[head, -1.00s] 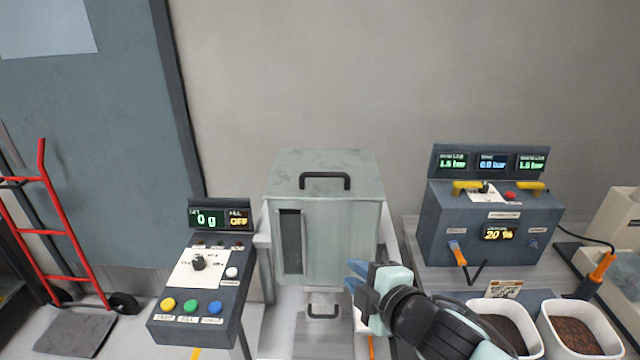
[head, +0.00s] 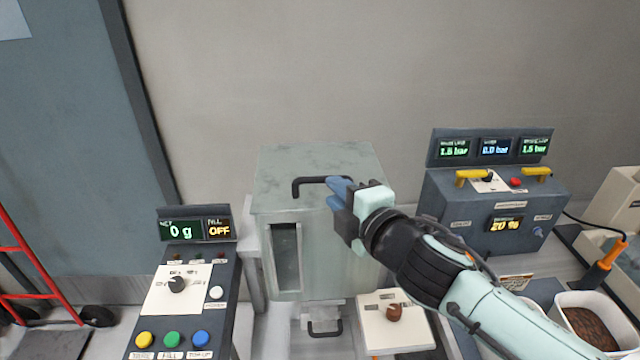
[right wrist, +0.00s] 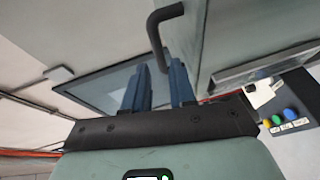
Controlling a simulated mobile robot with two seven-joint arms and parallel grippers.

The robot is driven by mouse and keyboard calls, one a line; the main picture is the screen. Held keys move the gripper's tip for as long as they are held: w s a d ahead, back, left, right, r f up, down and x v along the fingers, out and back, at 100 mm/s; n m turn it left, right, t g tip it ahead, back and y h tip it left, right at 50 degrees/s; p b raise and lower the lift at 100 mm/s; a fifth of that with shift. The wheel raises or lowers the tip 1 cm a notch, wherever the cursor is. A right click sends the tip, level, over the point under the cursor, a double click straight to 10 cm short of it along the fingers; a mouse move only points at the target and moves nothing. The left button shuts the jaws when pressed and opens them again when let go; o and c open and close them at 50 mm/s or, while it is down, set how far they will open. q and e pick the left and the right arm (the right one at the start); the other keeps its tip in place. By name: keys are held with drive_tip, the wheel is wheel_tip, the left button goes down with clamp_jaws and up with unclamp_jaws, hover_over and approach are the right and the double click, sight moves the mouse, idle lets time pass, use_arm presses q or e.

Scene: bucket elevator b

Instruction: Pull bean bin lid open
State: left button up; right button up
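The bean bin (head: 335,255) is a pale grey-green box with a dark window slot in its front. Its lid (head: 310,160) is closed on top and has a black bar handle (head: 300,187) near the front edge. My right gripper (head: 335,188) is at the right part of this handle in the head view and hides that end. In the right wrist view, the two blue fingers (right wrist: 158,88) stand apart with nothing between them, and the handle (right wrist: 160,30) shows just beyond their tips. My left gripper is in neither view.
A control panel with a display (head: 195,229) stands at the left. A dark console (head: 495,205) with yellow handles stands at the right, with a white tub (head: 612,352) in front. A white box with a brown knob (head: 394,313) sits right of the bin's base.

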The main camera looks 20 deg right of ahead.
sight(322, 181)
drive_tip(key=x, duration=0.7)
drive_tip(key=shift+b, duration=0.3)
drive_tip(key=shift+s, duration=0.1)
drive_tip(key=shift+r, duration=0.1)
clamp_jaws()
